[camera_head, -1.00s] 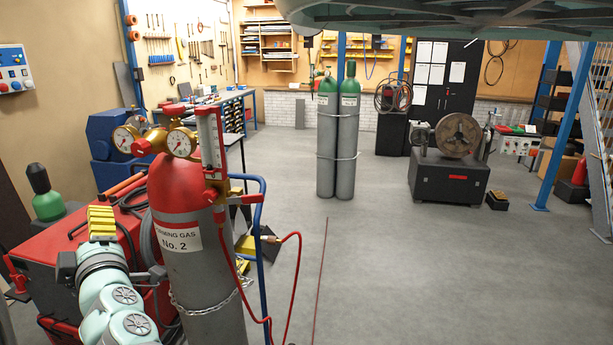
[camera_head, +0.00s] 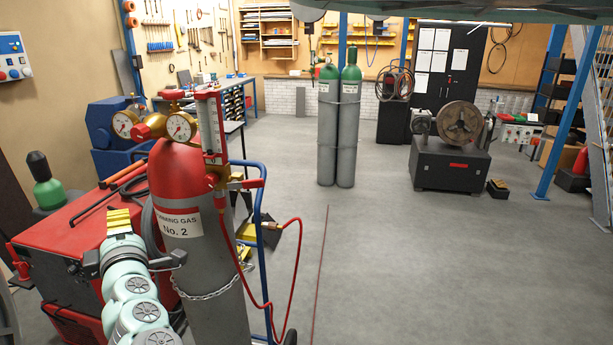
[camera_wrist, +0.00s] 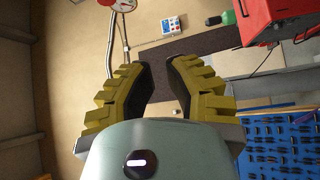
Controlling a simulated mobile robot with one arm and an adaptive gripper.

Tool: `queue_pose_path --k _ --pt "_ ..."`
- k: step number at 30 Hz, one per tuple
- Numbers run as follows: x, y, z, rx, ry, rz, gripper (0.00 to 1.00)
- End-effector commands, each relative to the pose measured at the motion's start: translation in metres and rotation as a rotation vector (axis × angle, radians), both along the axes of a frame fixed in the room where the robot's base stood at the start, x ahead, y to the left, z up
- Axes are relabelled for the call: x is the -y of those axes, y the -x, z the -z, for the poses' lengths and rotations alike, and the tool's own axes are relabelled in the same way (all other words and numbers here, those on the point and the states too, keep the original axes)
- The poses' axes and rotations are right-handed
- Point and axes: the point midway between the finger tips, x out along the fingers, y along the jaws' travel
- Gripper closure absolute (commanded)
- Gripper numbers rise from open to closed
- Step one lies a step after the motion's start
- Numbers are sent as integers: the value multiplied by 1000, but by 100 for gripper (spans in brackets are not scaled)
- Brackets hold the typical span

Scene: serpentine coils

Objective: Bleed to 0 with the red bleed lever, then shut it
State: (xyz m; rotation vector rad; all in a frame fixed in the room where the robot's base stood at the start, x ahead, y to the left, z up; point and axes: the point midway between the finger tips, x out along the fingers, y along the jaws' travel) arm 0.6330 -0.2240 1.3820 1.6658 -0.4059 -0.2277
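The grey cylinder (camera_head: 208,285) has a red shoulder and a white label reading No. 2. On top sit a brass regulator with two round gauges (camera_head: 180,127) and a clear flow tube (camera_head: 213,128) in a red frame. A red lever (camera_head: 252,184) sticks out to the right at the tube's foot. Needle and tube readings are too small to tell. My gripper (camera_head: 119,220), with yellow fingers, is left of the cylinder, lower than the gauges and apart from the lever. In the wrist view its fingers (camera_wrist: 160,70) are spread with nothing between them.
A red cart (camera_head: 75,240) stands left of the cylinder, close to my arm. A red hose (camera_head: 298,260) loops down at the right. A chain (camera_head: 210,294) rings the cylinder. The floor (camera_head: 400,270) to the right is clear.

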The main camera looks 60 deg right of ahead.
Motion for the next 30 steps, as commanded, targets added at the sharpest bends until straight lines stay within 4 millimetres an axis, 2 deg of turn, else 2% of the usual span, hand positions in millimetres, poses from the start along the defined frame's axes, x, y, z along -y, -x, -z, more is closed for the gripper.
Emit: queue_pose_path --k 1,4,7,10,15,18,23,30 --pt "25 7 32 -110 137 96 95" --pt "79 31 76 -378 467 298 100" --pt "126 63 104 -661 793 474 100" --pt "157 91 114 -913 1076 611 100" --pt "181 118 113 -1198 1395 748 100" --pt "185 124 109 -1271 1480 783 100" --pt "191 124 105 -1296 1507 794 100" --pt "216 112 99 -1294 1502 796 100"
